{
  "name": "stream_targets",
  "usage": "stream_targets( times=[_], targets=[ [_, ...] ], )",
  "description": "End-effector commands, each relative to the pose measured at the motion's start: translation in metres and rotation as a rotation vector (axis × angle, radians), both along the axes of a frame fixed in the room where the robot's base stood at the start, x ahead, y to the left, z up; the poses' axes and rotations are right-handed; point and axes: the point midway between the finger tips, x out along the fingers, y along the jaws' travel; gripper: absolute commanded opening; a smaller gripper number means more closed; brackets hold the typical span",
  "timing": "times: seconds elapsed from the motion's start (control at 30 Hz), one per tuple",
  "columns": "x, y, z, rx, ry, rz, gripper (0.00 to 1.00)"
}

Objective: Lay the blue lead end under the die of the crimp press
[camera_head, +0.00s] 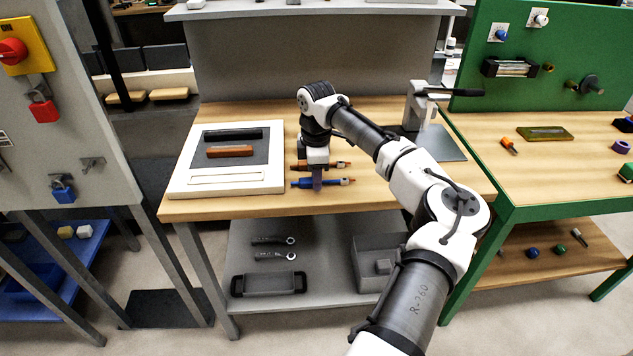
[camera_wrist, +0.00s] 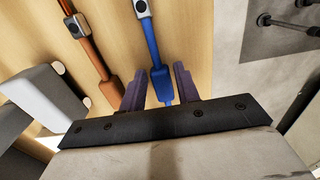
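The blue lead (camera_head: 335,182) lies on the wooden bench near its front edge, with a grey fitting towards its right end. My gripper (camera_head: 317,186) points down over its left part. In the wrist view, the two purple fingers of my gripper (camera_wrist: 160,82) are apart, one on each side of the blue lead (camera_wrist: 158,75), with gaps showing. The crimp press (camera_head: 415,105) stands at the back right of the bench, with a black lever and a grey base plate (camera_head: 445,145). My arm partly covers it, and its die cannot be made out.
An orange lead (camera_head: 335,165) lies just behind the blue one and also shows in the wrist view (camera_wrist: 95,60). A white tray (camera_head: 180,185) with a black and a brown bar is at the left. Wrenches (camera_head: 273,255) and a grey bin (camera_head: 375,255) are on the lower shelf.

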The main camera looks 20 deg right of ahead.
Motion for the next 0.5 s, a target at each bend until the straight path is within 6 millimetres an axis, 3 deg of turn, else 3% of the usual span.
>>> stream_targets(
  times=[0.03, 0.23, 0.5],
  targets=[
    [0.0001, 0.0, 0.0002, 0.0, 0.0, 0.0, 0.25],
    [0.0001, 0.0001, 0.0003, 0.0, 0.0, 0.0, 0.0],
    [0.0003, 0.0, 0.0018, 0.0, -0.001, 0.0, 0.0]
  ],
)
